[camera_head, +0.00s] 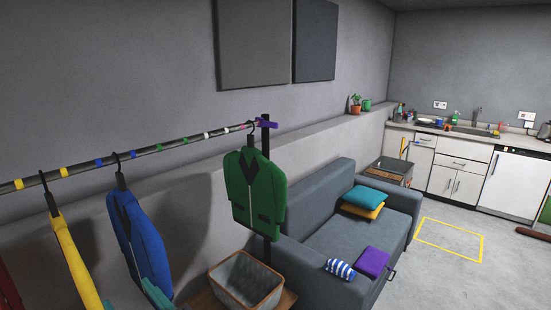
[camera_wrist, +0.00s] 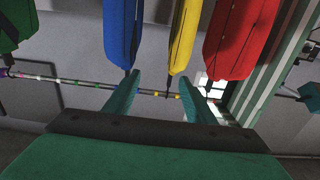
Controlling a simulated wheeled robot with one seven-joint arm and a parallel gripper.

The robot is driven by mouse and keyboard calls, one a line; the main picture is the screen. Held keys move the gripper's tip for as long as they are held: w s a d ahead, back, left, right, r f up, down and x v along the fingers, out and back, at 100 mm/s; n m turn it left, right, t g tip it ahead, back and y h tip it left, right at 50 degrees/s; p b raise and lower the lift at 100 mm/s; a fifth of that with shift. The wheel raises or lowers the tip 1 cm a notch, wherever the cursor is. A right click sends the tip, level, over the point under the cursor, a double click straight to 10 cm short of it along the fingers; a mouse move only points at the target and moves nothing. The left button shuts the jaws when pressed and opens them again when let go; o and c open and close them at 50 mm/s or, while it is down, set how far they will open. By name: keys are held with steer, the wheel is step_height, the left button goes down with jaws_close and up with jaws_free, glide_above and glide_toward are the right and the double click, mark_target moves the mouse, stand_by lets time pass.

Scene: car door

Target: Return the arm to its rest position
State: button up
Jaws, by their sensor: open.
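My gripper (camera_wrist: 162,88) shows its two teal fingers spread apart in the wrist view, with nothing held between them. The fingers also appear at the bottom edge of the head view (camera_head: 132,295), beneath the blue jacket (camera_head: 140,238) and beside the yellow garment (camera_head: 78,262). The wrist view is upside down, so the clothes rail (camera_wrist: 90,85) runs behind the fingertips and the garments rise above it. There the blue jacket (camera_wrist: 122,32) and yellow garment (camera_wrist: 185,38) lie beyond the gap. Whether the fingers touch any garment is unclear. Most of my arm is out of view.
A green jacket (camera_head: 254,190) hangs at the rail's purple-tipped end (camera_head: 266,122). A red garment (camera_wrist: 240,38) hangs past the yellow one. A grey basket (camera_head: 245,280) stands below the rail, beside a grey sofa (camera_head: 335,235). Open floor (camera_head: 415,285) lies to the right.

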steer(key=s+d+f+m+t+h, duration=0.2)
steer(key=s+d+f+m+h, duration=0.15)
steer(key=d+f, duration=0.7)
steer(key=s+d+f+m+t+h, duration=0.2)
steer(key=d+f+m+h, duration=0.4)
steer(key=f, duration=0.8)
steer(key=s+d+f+h, duration=0.2)
steer(key=s+d, duration=0.3)
steer(key=s, duration=0.7)
steer(key=s+d+f+h, duration=0.2)
steer(key=s+d+f, duration=0.2)
steer(key=s, duration=0.7)
steer(key=shift+s+d+f, duration=0.2)
steer(key=shift+s+d, duration=0.2)
steer(key=shift+d, duration=0.6)
